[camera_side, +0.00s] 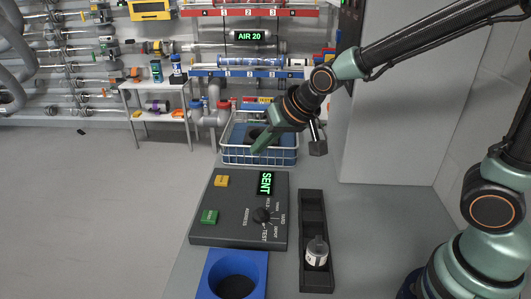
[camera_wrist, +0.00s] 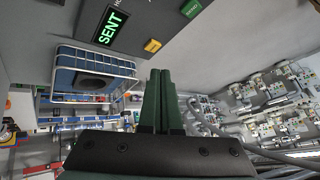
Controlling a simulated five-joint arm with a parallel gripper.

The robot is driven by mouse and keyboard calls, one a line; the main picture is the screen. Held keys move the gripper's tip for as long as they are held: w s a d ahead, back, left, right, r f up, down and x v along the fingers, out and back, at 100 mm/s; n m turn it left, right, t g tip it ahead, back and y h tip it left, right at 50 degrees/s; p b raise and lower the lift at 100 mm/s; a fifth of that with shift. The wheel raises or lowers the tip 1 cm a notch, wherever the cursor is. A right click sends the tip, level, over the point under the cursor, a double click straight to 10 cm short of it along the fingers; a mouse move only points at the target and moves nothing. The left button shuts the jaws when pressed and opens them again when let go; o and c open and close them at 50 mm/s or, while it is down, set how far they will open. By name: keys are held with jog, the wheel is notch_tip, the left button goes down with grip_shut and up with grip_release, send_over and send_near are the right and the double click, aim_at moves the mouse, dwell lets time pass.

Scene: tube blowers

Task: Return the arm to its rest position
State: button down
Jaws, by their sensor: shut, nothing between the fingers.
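My gripper (camera_side: 262,142) is in the air in front of the wire basket, above the far end of the grey table, at the end of my outstretched green and black arm. In the wrist view my gripper (camera_wrist: 160,75) shows its two green fingers close together, shut with nothing between them. A dark control box (camera_side: 238,232) lies on the table below it. Its green display (camera_side: 265,183) reads SENT. The display (camera_wrist: 110,25) also shows in the wrist view.
A blue-lined wire basket (camera_side: 232,150) stands behind the box. A black tray (camera_side: 312,215) holds a grey-white canister (camera_side: 316,252). A blue holder (camera_side: 255,268) with a round dark hole sits in front. Pipe racks line the back wall. Open floor (camera_side: 90,200) lies left.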

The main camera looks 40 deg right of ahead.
jog(key=s+d+r+n+g+h, duration=0.1)
jog(key=s+d+r, duration=0.1)
jog(key=s+d, duration=0.2)
jog(key=s+d+r+n, duration=0.1)
jog(key=s+d+r, duration=0.1)
jog(key=s+d, duration=0.3)
jog(key=s, duration=0.4)
jog(key=shift+s+d+r+n+g+h, duration=0.3)
jog(key=shift+s+r+g+h, duration=0.1)
